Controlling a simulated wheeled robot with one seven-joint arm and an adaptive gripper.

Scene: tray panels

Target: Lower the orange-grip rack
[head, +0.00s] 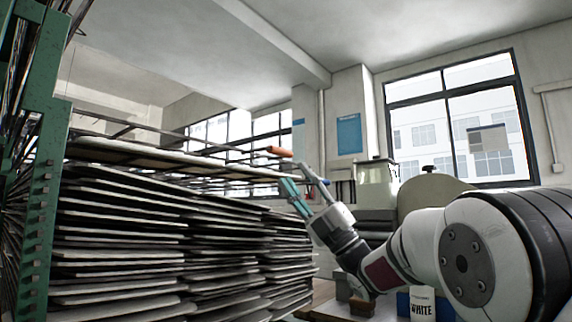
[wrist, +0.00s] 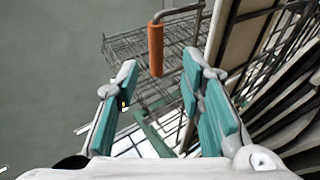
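The orange grip (head: 279,151) sticks out from the front edge of a raised wire rack (head: 225,178), above the stack of dark panels. In the wrist view the orange grip (wrist: 155,50) hangs from a grey bar and lies in line with the gap between my fingertips. My gripper (head: 290,186) has teal finger pads and sits just below and to the right of the grip in the head view. In the wrist view my gripper (wrist: 160,65) is open, with nothing clamped between its fingers. Whether a finger touches the grip is unclear.
Several stacked panels (head: 150,240) fill the left below the rack. A green upright post (head: 42,190) stands at the far left. A bench with a box marked WHITE (head: 422,308) and machinery (head: 376,185) is behind my arm. The wrist view shows wire mesh (wrist: 140,45).

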